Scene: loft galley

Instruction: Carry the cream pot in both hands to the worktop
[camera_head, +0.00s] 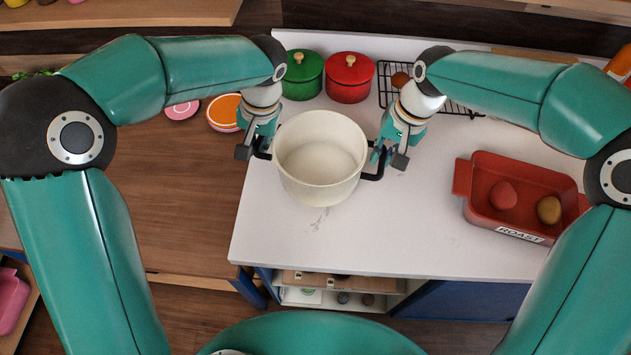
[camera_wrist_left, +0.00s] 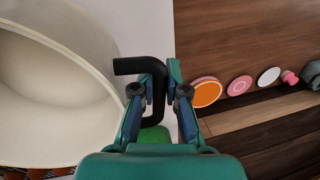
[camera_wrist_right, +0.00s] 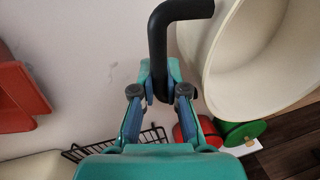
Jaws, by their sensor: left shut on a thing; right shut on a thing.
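The cream pot (camera_head: 320,185) is upright, empty inside, with a black handle on each side. In the head view it is over the left part of the white worktop (camera_head: 400,235); I cannot tell whether it touches the top. My left gripper (camera_head: 256,150) is shut on the pot's left handle, and the left wrist view shows the black handle (camera_wrist_left: 152,68) between the fingers. My right gripper (camera_head: 384,158) is shut on the right handle, and the right wrist view shows that handle (camera_wrist_right: 160,45) between the fingers.
A green pot (camera_head: 302,78), a red pot (camera_head: 349,80) and a black wire rack (camera_head: 458,106) stand at the back. A red roasting dish (camera_head: 482,215) with two items sits at the right. The worktop's front middle is clear. A brown wooden surface (camera_head: 180,205) adjoins at the left.

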